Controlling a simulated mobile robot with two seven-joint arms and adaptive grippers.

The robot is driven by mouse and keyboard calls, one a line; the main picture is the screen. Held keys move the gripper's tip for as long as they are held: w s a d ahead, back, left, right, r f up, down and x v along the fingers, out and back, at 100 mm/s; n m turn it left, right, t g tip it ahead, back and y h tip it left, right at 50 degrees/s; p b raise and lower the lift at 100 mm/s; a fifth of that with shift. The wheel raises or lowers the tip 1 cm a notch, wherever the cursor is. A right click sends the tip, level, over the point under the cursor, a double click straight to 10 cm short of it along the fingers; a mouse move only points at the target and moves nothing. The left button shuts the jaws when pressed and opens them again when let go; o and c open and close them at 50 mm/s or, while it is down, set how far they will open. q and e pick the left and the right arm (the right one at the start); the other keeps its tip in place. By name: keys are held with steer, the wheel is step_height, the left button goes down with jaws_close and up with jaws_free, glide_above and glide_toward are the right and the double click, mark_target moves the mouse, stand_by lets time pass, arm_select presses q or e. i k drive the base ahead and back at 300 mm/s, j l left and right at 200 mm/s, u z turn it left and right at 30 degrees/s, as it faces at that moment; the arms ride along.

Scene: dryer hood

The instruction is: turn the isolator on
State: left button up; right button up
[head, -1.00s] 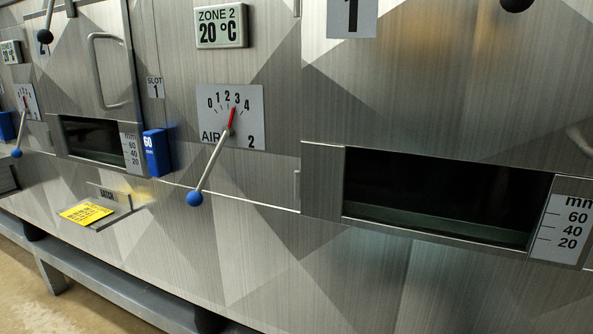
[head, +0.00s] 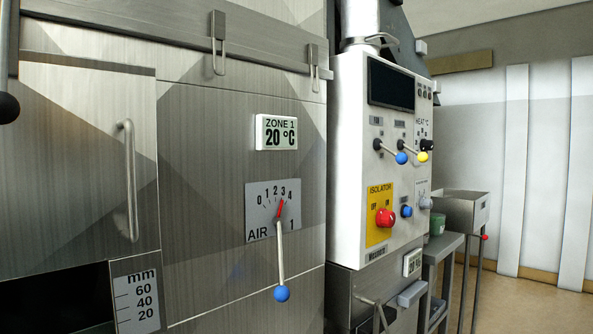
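The isolator is a red rotary knob (head: 385,218) on a yellow plate (head: 378,206) marked ISOLATOR, with OFF and a second position label above the knob. It sits low on the left of the white control panel (head: 349,160), to the right of the steel hood. I cannot tell which label the knob points to. The panel also carries a dark blank display (head: 390,85). Neither of my grippers is in view.
An air lever with a blue ball (head: 281,293) hangs in front of the hood's dial plate (head: 258,211). Blue-ended (head: 401,157) and yellow-ended (head: 423,156) levers stick out of the panel. A side table (head: 445,243) and a steel bin (head: 462,212) stand beyond it.

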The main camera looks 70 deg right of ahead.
mark_target(384, 217)
steer(key=z, duration=2.55)
